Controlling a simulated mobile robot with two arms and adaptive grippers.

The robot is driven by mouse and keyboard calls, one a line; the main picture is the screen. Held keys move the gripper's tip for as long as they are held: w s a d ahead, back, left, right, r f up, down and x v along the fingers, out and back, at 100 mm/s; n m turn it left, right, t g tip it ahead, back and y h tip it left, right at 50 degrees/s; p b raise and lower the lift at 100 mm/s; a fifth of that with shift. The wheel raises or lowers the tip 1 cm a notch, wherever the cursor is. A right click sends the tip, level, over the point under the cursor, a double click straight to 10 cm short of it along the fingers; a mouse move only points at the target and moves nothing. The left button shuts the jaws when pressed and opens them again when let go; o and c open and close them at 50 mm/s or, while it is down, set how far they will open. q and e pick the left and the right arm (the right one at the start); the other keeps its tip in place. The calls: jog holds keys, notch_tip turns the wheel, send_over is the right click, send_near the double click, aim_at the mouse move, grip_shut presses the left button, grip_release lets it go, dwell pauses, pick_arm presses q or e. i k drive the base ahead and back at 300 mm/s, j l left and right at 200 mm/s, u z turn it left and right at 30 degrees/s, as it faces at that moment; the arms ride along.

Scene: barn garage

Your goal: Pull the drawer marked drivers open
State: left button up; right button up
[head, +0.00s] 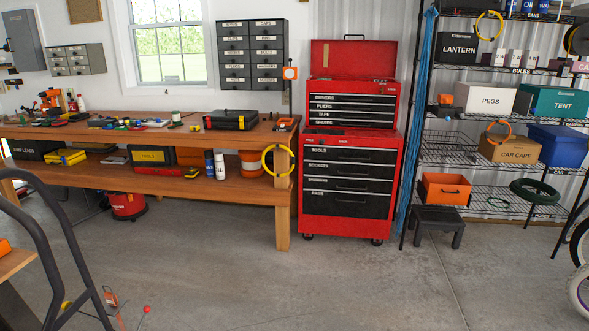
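A red tool chest with black drawers (308,180) stands on casters against the wall, just right of the workbench. The drawer marked drivers (365,100) is the top black drawer of the upper chest, with a white label at its left end. It looks shut, flush with the drawers under it, marked pliers, tape and spares. The upper chest's red lid (352,58) stands raised. Neither of my grippers is in view.
A long wooden workbench (150,137) covered with tools runs left of the chest. Wire shelves with boxes and a dark step stool (437,222) stand to the right. Dark curved tubing (50,240) stands at the near left. The concrete floor (290,285) before the chest is clear.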

aim_at(326, 97)
jog(key=i, duration=0.8)
jog(key=i+j+z, duration=0.1)
jog(key=i, duration=0.7)
jog(key=i+j, duration=0.1)
jog(key=i, duration=0.65)
jog(key=l+z, duration=0.05)
